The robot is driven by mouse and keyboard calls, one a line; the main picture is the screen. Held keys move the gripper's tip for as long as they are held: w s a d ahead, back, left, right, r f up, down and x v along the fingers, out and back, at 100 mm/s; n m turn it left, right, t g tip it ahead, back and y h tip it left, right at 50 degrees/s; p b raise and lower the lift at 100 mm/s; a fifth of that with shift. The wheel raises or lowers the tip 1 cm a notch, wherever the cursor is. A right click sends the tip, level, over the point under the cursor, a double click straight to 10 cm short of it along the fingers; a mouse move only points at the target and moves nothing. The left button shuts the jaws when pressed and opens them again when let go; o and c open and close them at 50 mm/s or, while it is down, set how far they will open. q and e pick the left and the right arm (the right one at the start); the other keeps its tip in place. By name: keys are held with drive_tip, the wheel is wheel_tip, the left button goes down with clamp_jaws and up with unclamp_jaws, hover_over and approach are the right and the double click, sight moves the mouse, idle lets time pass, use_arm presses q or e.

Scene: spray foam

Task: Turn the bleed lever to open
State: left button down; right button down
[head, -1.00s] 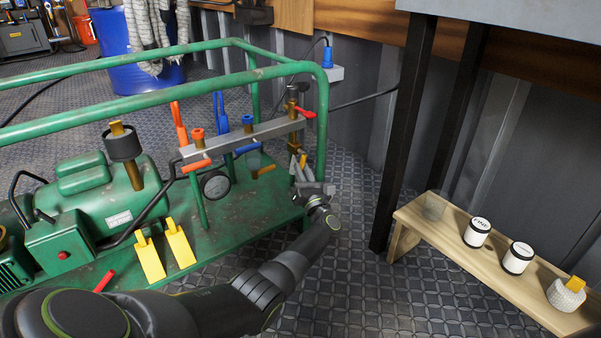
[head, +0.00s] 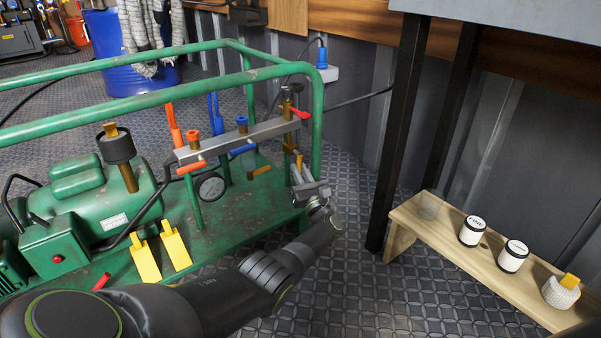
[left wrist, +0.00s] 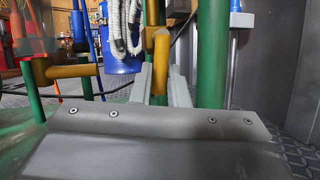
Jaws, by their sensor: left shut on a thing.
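A small yellow-brass lever (head: 299,162) stands low beneath the right end of the grey manifold bar (head: 250,138). In the left wrist view the lever (left wrist: 161,48) rises between the two grey fingers, its tip bent toward the camera. My left gripper (head: 298,174) reaches in from below right and is shut on this lever. My right gripper is not in view.
A green frame post (head: 317,130) stands close to the right of the gripper. A red lever (head: 300,113), blue and orange handles, and a gauge (head: 211,186) sit nearby. A wooden bench (head: 440,235) with white jars stands right; floor between is clear.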

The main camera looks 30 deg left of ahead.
use_arm(q)
drive_tip(key=c, duration=1.4)
unclamp_jaws()
drive_tip(key=p+v, duration=0.3)
drive_tip(key=v, duration=1.4)
drive_tip(key=shift+s+d+f+p, duration=0.15)
drive_tip(key=shift+s+p, duration=0.05)
drive_tip(key=shift+p, duration=0.2)
drive_tip(key=shift+c, duration=0.4)
